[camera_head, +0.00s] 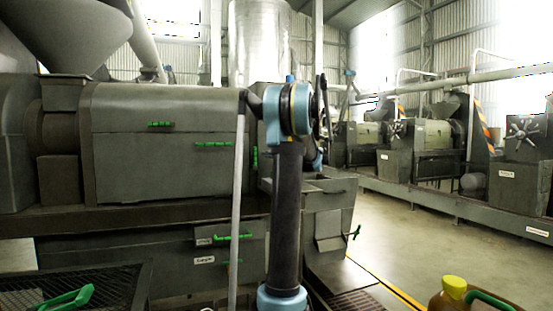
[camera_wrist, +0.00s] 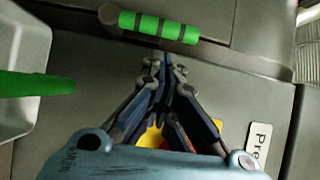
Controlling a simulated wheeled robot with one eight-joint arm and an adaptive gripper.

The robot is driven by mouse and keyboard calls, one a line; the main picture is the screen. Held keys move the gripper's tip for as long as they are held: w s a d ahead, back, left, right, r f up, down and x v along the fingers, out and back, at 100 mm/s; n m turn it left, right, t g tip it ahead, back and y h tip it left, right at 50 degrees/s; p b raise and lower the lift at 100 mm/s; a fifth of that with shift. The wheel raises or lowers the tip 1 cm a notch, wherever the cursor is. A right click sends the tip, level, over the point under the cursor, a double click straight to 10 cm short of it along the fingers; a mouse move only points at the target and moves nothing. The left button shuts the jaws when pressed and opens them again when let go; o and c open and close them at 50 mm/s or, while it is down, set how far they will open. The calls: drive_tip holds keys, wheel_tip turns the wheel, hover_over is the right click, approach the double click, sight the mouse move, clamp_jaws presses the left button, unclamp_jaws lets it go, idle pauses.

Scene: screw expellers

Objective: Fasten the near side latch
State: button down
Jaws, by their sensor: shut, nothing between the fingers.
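In the wrist view, a green-gripped handle (camera_wrist: 160,27) with dark bands lies across a grey panel, its dark round pivot at its left end. My gripper (camera_wrist: 163,62) is shut and empty. Its fingertips are just below the handle in the picture; I cannot tell whether they touch it. A second green bar (camera_wrist: 35,85) enters from the left edge. In the head view, the grey press housing (camera_head: 120,165) carries green handles, one on its upper panel (camera_head: 160,124), one lower right of it (camera_head: 213,144) and an upright one (camera_head: 255,157). None is clearly marked as the near side latch.
My arm hides part of the press's right end in the head view. A hopper (camera_head: 65,35) stands above the press. A dark mesh tray (camera_head: 110,285) with a green handle is at lower left. A yellow-capped jug (camera_head: 453,290) is at lower right. Open floor (camera_head: 400,235) lies right.

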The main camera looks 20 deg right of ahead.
drive_tip(key=shift+w+a, duration=0.15)
drive_tip(key=shift+a, duration=0.75)
